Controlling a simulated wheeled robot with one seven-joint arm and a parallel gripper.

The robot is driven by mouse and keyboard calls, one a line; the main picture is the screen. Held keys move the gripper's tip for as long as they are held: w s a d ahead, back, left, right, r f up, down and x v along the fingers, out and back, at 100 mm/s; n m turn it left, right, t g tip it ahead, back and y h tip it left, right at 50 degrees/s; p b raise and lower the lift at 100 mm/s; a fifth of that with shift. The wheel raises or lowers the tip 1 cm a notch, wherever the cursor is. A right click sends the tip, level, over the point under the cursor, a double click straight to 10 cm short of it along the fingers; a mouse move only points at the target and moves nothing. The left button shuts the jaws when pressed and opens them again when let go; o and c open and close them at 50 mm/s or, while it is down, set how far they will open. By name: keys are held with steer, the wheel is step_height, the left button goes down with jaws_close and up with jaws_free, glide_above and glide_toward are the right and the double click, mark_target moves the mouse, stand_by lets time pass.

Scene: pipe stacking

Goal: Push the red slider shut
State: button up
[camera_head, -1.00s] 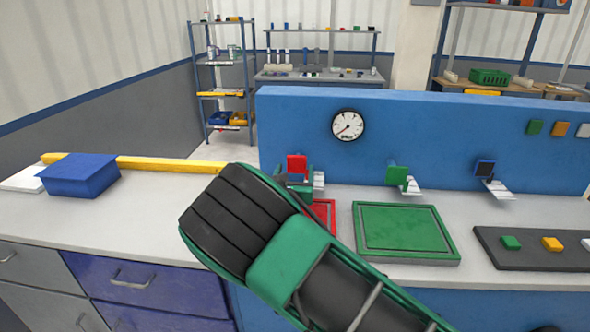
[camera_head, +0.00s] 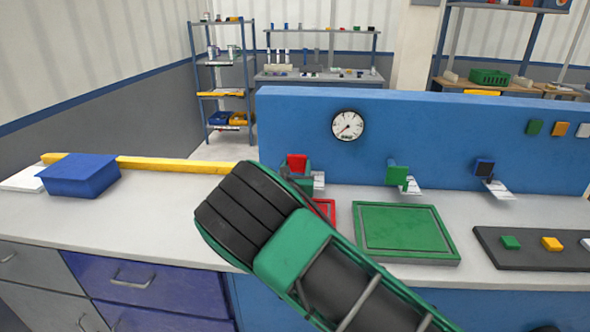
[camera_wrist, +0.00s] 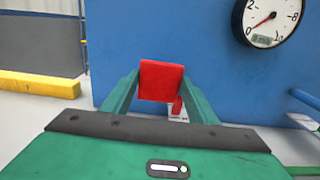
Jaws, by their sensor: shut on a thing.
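The red slider (camera_head: 297,163) is a small red block at the left end of the blue panel (camera_head: 430,130). In the wrist view the red slider (camera_wrist: 161,81) sits between the green fingers of my gripper (camera_wrist: 160,88), which is shut on it. In the head view my gripper (camera_head: 297,178) is at the slider, and my own arm hides most of the fingers. A white tag hangs just right of the slider.
A round gauge (camera_head: 348,125) is above. A green tray (camera_head: 405,231) and a partly hidden red tray (camera_head: 325,209) lie on the bench. A blue box (camera_head: 79,175) and a yellow bar (camera_head: 170,164) are left.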

mark_target(297, 163)
steer(key=w, duration=0.3)
steer(key=shift+w+d, duration=0.1)
steer(key=shift+w, duration=0.25)
steer(key=shift+c, duration=0.2)
steer(key=shift+o, duration=0.2)
steer(key=shift+r, duration=0.1)
steer(key=shift+w, duration=0.1)
steer(key=o, duration=1.5)
steer(key=shift+s, duration=0.6)
steer(key=s, duration=0.9)
steer(key=shift+s, duration=0.25)
